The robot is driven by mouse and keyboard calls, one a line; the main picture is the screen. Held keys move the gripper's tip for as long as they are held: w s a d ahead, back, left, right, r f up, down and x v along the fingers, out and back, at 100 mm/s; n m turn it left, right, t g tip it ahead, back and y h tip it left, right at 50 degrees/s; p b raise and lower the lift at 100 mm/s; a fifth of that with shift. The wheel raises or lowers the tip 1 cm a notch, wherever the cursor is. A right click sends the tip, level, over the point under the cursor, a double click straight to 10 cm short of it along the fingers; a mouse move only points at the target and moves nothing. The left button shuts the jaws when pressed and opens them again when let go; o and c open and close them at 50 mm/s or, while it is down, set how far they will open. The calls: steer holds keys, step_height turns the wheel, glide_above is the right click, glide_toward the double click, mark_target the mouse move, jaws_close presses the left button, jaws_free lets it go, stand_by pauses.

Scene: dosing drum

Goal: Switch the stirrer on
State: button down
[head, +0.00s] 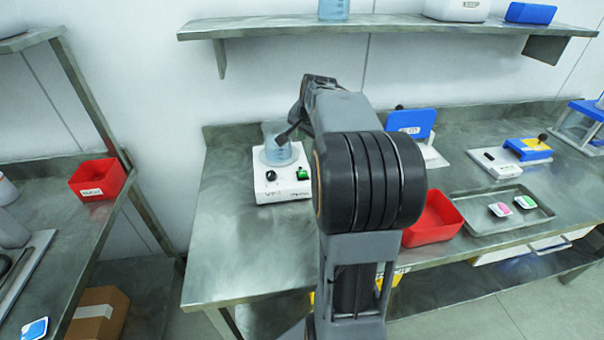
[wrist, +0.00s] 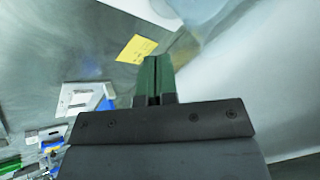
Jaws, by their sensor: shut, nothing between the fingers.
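The stirrer (head: 283,190) is a white box on the steel bench, with a round plate on top. A bluish beaker (head: 272,155) stands on the plate. Its front has a black knob (head: 271,175) on the left and a green switch (head: 303,173) on the right. I cannot tell the switch's position. My gripper (head: 284,137) is above the stirrer, in front of the beaker's upper part in the picture; I cannot tell if they touch. In the wrist view my gripper (wrist: 155,62) is shut and empty, and the switch cannot be made out.
A red bin (head: 433,220) and a tray (head: 497,211) with small packs stand to the right. A blue-lidded device (head: 410,123) is behind my arm. A shelf (head: 390,24) hangs above. The bench left and front of the stirrer is clear. The wrist view shows a yellow label (wrist: 137,48).

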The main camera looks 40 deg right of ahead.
mark_target(305, 172)
steer(key=shift+a+f, duration=0.1)
steer(key=f+b, duration=0.2)
steer(key=s+f+b, duration=0.1)
steer(key=f+b, duration=0.2)
steer(key=s+a+f+b, duration=0.1)
steer(key=f+b, duration=0.2)
steer(key=shift+f, duration=0.2)
stand_by(0.3)
steer(key=shift+s+f, duration=0.1)
stand_by(1.9)
steer(key=shift+f+b, duration=0.3)
steer(key=shift+s+a+f+b, duration=0.1)
steer(key=shift+s+f+b, duration=0.05)
steer(key=shift+f+b, duration=0.25)
stand_by(0.7)
steer(key=shift+r, duration=0.2)
steer(key=shift+w+r+p, duration=0.2)
steer(key=shift+r+p, duration=0.5)
steer(key=shift+p, duration=0.15)
